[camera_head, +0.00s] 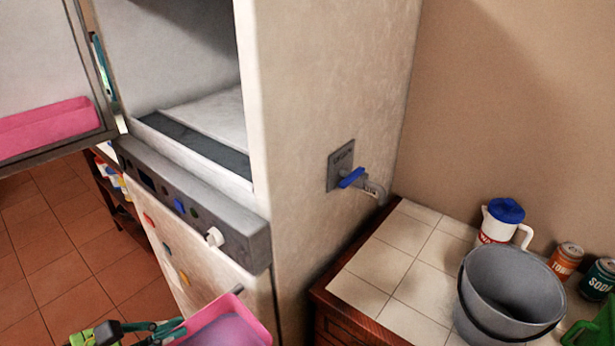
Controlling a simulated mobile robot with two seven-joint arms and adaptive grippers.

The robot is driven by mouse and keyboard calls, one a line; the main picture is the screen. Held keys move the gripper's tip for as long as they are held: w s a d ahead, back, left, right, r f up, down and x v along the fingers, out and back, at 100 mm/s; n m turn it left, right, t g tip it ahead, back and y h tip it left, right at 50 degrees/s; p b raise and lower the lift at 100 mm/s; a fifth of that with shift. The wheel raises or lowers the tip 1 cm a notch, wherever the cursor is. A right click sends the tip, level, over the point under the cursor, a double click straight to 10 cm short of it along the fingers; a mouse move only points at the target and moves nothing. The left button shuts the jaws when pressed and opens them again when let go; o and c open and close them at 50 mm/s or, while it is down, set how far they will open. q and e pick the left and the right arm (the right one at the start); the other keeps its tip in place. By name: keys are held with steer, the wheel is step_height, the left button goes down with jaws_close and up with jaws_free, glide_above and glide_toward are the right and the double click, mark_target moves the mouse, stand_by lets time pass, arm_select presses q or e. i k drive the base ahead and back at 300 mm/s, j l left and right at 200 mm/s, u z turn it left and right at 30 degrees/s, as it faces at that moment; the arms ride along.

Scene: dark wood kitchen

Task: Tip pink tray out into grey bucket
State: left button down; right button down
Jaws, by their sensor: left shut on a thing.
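The pink tray (262,332) is at the bottom edge, left of centre, only partly in view. The part of its inside that shows looks bare; the rest is cut off. My left gripper (172,328) is shut on the tray's left side. The grey bucket (505,300) stands upright on the tiled counter at the lower right, with a dark handle across its front. Its inside shows only in part, and I see nothing in it. The tray is well to the left of the bucket, apart from it. My right gripper is not in view.
A tall white cabinet (320,90) stands between, with an open door (50,50) holding a pink bin (45,125). A white jug (495,228) with blue lid, cans (565,258) and a green object (604,325) surround the bucket. The counter's left tiles (385,265) are clear.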

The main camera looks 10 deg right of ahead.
mark_target(506, 295)
steer(key=k+l, duration=0.5)
steer(key=l, duration=0.25)
steer(key=k+l, duration=0.2)
steer(key=l, duration=0.15)
steer(key=z, duration=1.25)
